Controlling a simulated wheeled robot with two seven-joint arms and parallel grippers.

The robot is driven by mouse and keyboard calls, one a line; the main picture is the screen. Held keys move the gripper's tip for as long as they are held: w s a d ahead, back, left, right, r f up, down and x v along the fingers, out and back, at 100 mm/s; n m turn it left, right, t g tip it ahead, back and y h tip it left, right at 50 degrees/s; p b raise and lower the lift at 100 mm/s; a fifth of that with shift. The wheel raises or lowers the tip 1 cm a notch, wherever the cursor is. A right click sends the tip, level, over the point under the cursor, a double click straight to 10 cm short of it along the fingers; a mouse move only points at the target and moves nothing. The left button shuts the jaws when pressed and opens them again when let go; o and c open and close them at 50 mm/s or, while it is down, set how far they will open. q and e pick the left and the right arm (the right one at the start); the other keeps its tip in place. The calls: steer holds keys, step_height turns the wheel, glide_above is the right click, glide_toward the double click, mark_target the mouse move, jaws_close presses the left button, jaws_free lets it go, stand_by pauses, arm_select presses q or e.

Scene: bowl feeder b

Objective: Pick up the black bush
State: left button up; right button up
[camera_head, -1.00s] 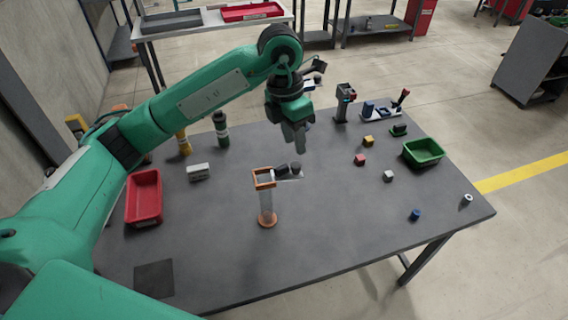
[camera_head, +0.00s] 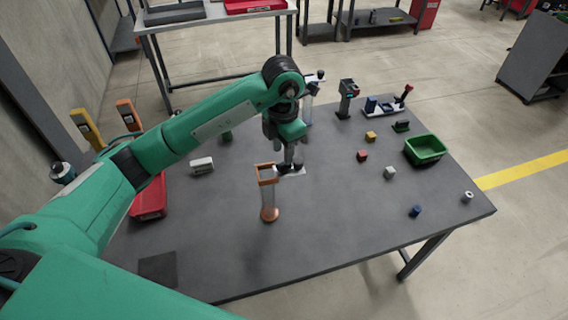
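Small black bushes (camera_head: 283,168) lie on the light tray (camera_head: 299,173) beside the orange-rimmed top of the clear feeder tube (camera_head: 268,193). They are small and partly covered by my gripper, so I cannot tell them apart clearly. My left gripper (camera_head: 290,164) points down right at the bushes, with its fingertips at or just above them. Whether the fingers are open or closed on a bush is too small to see. My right gripper is not in view.
A red bin (camera_head: 149,200) is partly behind my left arm. A green bin (camera_head: 425,148) stands at the right. Small red (camera_head: 362,156), yellow (camera_head: 370,137), white (camera_head: 390,172) and blue (camera_head: 415,211) parts lie on the grey table. The front middle is clear.

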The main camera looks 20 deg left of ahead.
arm_select(q)
steer(key=shift+w+f+p, duration=0.1)
steer(key=shift+f+p, duration=0.4)
steer(key=shift+p, duration=0.05)
step_height(320, 180, down, 3)
steer(key=shift+w+f+p, duration=0.15)
steer(key=shift+p, duration=0.7)
steer(key=shift+f, duration=0.5)
jaws_close()
steer(key=shift+r, duration=0.1)
steer(key=shift+r, duration=0.45)
step_height(320, 180, up, 6)
steer(key=b, duration=0.2)
steer(key=shift+w+r+b, duration=0.1)
steer(key=shift+r+b, duration=0.15)
steer(key=shift+b, duration=0.1)
step_height(320, 180, up, 12)
steer(key=b, duration=0.1)
steer(key=shift+r, duration=0.25)
